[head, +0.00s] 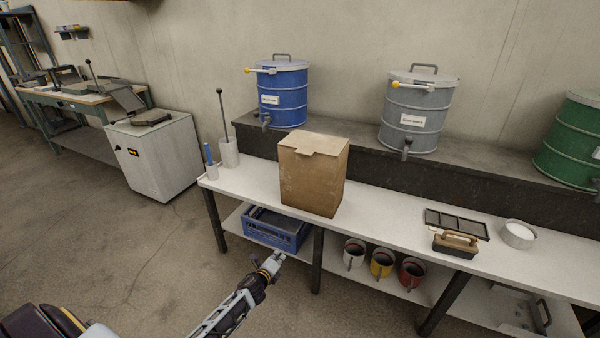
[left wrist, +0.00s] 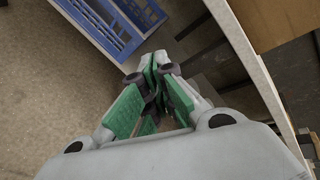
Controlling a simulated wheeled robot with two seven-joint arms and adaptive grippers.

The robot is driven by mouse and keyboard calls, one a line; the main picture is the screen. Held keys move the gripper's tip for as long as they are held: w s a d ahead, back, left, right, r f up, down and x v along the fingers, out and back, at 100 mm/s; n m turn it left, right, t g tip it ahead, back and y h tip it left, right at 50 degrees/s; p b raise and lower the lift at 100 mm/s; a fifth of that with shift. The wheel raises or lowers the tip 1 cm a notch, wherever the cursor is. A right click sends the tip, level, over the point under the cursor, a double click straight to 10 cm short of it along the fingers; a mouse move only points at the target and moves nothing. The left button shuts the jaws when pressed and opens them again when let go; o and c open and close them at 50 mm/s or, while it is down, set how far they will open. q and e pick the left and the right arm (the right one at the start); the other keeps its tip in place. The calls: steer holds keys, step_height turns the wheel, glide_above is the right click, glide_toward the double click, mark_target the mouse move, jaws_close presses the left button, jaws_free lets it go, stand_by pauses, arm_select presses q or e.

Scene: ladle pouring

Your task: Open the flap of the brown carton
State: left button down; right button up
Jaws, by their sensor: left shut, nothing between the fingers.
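The brown carton (head: 312,182) stands upright on the white bench, left of its middle. Its top flap (head: 314,145) lies shut, with a small tab hanging over the front edge. My left gripper (head: 276,259) is in front of the bench, below the level of its top and below the carton, apart from both. In the left wrist view the fingers (left wrist: 153,83) are closed together with nothing between them. A part of the carton (left wrist: 280,22) shows at the top right of that view. My right gripper is not in view.
The white bench (head: 385,219) has a blue crate (head: 290,238) and several cups on its lower shelf. A tool holder (head: 229,152) stands left of the carton; a brush (head: 455,243) and white bowl (head: 518,234) are at right. Blue (head: 283,95) and grey (head: 418,110) drums stand behind.

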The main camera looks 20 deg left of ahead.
arm_select(q)
steer(key=w+r+m+t+b, duration=0.2)
steer(key=r+m, duration=0.2)
steer(key=r, duration=0.5)
steer(key=w+d+r+m+t+h+b, duration=0.1)
steer(key=w+r+m+t+b, duration=0.1)
steer(key=r+m, duration=0.3)
steer(key=w+d+r+m+t+b, duration=0.1)
steer(key=w+r+m+t+b, duration=0.2)
steer(key=r, duration=1.1)
steer(key=shift+w+m+b, duration=0.15)
steer(key=shift+m+b, duration=0.5)
steer(key=shift+m, duration=0.15)
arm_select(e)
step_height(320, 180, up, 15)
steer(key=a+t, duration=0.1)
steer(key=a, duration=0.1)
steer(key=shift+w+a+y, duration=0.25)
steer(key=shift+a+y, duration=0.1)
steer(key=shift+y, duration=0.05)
arm_select(q)
steer(key=shift+w+r, duration=0.1)
steer(key=shift+w, duration=0.05)
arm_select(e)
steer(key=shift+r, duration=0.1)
